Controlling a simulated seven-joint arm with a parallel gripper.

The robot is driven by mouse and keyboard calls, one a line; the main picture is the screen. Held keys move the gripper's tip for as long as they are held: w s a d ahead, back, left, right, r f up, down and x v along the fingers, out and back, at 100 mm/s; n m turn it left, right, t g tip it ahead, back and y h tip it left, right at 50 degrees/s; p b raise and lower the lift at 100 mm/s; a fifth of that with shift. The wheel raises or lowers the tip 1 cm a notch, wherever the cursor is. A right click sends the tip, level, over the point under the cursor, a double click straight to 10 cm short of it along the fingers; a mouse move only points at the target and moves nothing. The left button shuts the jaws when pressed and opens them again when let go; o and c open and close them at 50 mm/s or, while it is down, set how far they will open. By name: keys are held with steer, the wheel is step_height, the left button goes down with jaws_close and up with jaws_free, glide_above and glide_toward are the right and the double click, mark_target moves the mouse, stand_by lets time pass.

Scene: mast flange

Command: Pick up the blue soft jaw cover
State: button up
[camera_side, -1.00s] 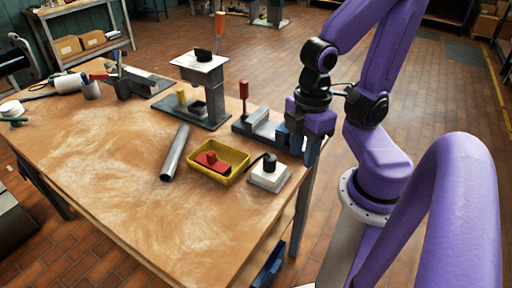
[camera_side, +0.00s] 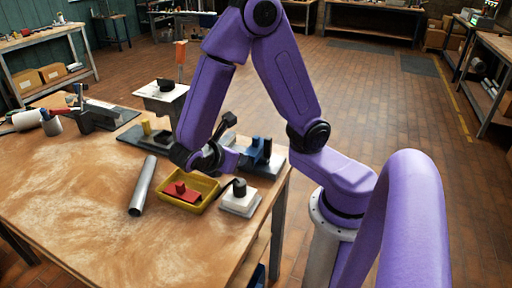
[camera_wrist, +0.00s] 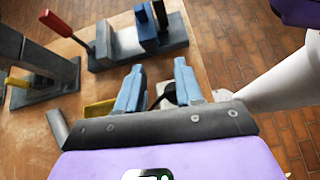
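The blue soft jaw cover (camera_wrist: 146,22) stands upright on a grey vise (camera_wrist: 126,42) in the upper middle of the wrist view. A darker jaw rises just to its right. My gripper (camera_wrist: 158,76) has two light-blue fingers, spread wide with nothing held between them. It is nearer the wrist camera than the vise, and the fingers are apart from the cover. In the side view my arm and gripper block part of the vise.
A yellow tray (camera_side: 181,202) holds a red part (camera_side: 181,190). Beside it are a white block with a black knob (camera_side: 239,188) and a grey tube (camera_side: 143,185). A red-handled tool (camera_wrist: 62,22) stands at the vise's left. The table's left front (camera_side: 80,225) is clear.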

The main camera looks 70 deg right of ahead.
steer(key=w+n+h, duration=0.1)
steer(key=w+h, duration=0.1)
steer(key=w, duration=0.1)
glide_toward(255, 141)
steer(key=x, duration=0.8)
steer(key=shift+f, duration=0.1)
steer(key=shift+h, duration=0.3)
jaws_close()
